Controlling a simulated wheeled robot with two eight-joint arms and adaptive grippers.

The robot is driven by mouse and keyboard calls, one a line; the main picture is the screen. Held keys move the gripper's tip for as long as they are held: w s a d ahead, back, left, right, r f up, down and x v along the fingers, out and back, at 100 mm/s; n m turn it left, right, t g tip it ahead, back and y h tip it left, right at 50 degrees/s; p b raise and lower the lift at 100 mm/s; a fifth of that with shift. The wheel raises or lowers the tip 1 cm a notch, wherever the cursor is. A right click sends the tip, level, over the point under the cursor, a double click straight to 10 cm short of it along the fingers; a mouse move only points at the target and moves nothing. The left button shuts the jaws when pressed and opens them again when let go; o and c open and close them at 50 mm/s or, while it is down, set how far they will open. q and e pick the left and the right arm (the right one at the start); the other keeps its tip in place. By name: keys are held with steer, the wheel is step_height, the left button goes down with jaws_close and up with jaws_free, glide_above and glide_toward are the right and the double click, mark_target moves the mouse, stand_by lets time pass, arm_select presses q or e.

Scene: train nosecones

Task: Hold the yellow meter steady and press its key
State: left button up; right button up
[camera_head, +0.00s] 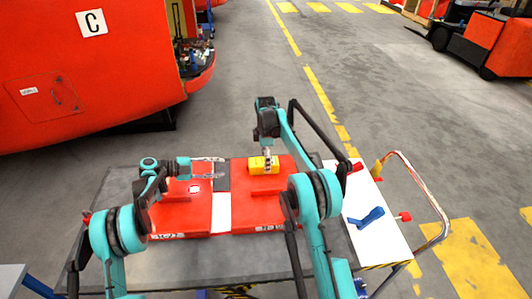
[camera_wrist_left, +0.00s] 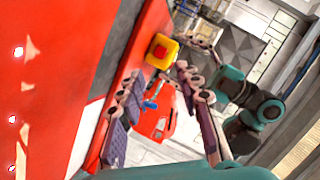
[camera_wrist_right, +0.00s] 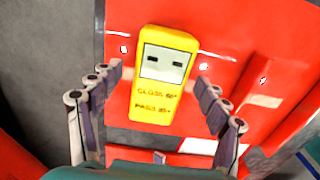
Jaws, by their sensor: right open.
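The yellow meter (camera_head: 263,165) lies on the right-hand red panel (camera_head: 245,212). In the right wrist view the meter (camera_wrist_right: 165,75) shows a pale screen and dark printed lines. My right gripper (camera_head: 268,153) is above it, with its open fingers (camera_wrist_right: 157,78) apart on either side. In the left wrist view the meter (camera_wrist_left: 162,50) shows a red square on its yellow end, which may be the key. My left gripper (camera_head: 208,168) is open and empty above the left-hand red panel (camera_head: 180,218). Its spread fingers (camera_wrist_left: 160,76) point toward the meter, with a gap between.
The panels lie on a dark-topped cart (camera_head: 240,262). A blue handle (camera_head: 366,217) lies on the white area (camera_head: 385,238) at its right. A large red nosecone (camera_head: 90,65) stands at the back left, and a red vehicle (camera_head: 505,45) at the far right.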

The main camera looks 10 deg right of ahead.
steer(key=shift+f, duration=0.95)
steer(key=c, duration=1.6)
arm_select(q)
jaws_close()
arm_select(e)
steer(key=shift+s, duration=0.1)
